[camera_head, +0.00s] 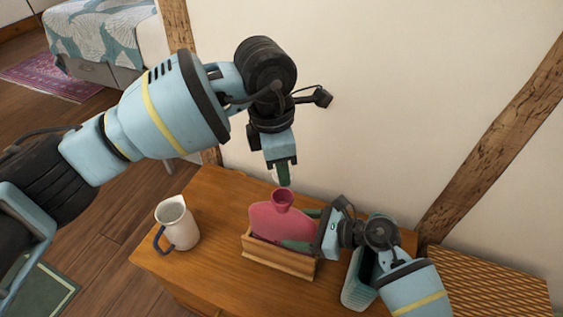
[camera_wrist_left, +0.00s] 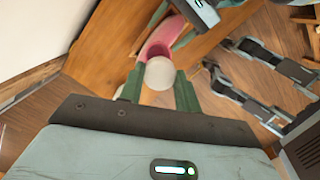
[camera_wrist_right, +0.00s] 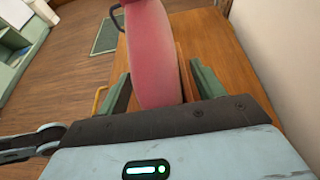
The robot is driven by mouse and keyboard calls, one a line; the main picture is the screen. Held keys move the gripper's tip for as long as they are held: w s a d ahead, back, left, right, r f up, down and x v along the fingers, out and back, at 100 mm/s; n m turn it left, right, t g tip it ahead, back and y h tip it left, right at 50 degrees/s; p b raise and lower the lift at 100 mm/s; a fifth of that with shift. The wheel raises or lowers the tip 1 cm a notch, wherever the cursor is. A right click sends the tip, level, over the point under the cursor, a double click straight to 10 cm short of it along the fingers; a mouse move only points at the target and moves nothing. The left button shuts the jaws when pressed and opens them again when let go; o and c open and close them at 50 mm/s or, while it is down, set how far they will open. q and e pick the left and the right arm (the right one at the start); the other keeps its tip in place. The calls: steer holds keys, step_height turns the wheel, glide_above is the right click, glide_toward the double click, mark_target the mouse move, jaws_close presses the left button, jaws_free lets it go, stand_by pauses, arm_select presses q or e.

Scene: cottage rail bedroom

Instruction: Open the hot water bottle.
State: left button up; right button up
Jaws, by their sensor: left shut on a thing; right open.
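The pink hot water bottle (camera_head: 275,220) stands upright in a wooden holder (camera_head: 278,262) on the wooden table (camera_head: 215,200). Its flared neck (camera_head: 282,197) faces up and its mouth looks open in the head view. My left gripper (camera_head: 284,178) points down just above the neck. In the left wrist view it is shut on a pale round stopper (camera_wrist_left: 160,73), which overlaps the neck behind it; the head view hides the stopper. My right gripper (camera_head: 304,230) is open, its fingers on either side of the bottle's body, which also shows in the right wrist view (camera_wrist_right: 152,60).
A white jug (camera_head: 178,224) with a blue handle stands on the table to the left. A teal container (camera_head: 356,288) is beside my right arm, partly hidden. The wall (camera_head: 370,90) is close behind the table. The table's left part around the jug is clear.

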arm_select(q)
steer(key=shift+f, duration=0.1)
arm_select(e)
steer(key=v, duration=1.2)
